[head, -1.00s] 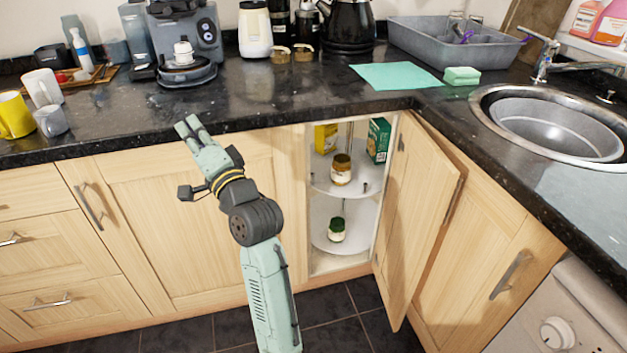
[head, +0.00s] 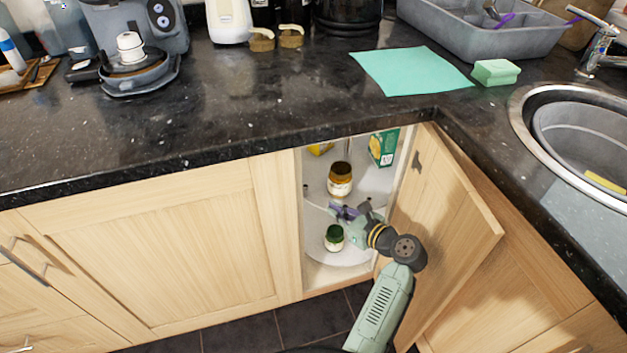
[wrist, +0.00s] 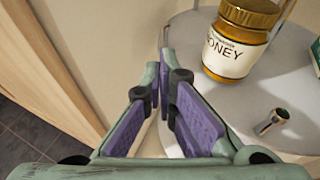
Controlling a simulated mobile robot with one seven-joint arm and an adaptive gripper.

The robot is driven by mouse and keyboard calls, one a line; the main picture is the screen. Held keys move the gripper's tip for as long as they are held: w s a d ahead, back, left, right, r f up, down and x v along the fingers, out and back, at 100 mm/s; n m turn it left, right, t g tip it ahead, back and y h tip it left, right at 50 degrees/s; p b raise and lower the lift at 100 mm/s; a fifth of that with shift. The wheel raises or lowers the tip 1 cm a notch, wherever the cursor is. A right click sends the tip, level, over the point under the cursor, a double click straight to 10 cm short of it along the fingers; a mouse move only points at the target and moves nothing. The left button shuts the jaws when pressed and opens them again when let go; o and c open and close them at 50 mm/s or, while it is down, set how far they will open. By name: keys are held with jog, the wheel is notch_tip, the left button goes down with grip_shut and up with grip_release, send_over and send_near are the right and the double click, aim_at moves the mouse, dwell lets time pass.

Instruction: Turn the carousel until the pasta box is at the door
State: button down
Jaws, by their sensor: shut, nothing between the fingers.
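The two-tier white carousel stands inside the open corner cabinet; its upper shelf (head: 375,183) shows, with the lower shelf (head: 314,222) beneath. I cannot read which is pasta. A honey jar (head: 340,180) stands at the upper front; it also shows in the wrist view (wrist: 236,48). My gripper (head: 338,209) is shut and empty at the upper shelf's front edge, below the honey jar.
A green-lidded jar (head: 334,238) stands on the lower shelf, close below my gripper. The open cabinet door (head: 445,225) is right of my arm. A short metal peg (wrist: 270,122) rises from the shelf. The dark counter (head: 250,110) overhangs the opening.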

aim_at(304, 193)
jog(key=x, duration=0.9)
jog(key=shift+w+a+f+p, duration=0.15)
jog(key=shift+w+f+p, duration=0.05)
jog(key=shift+w+p, duration=0.2)
jog(key=w+a+p, duration=0.1)
jog(key=a, duration=0.1)
jog(key=w+a+p, duration=0.1)
jog(key=w+a, duration=0.1)
jog(key=shift+w+p, duration=0.15)
jog(key=shift+p, duration=0.2)
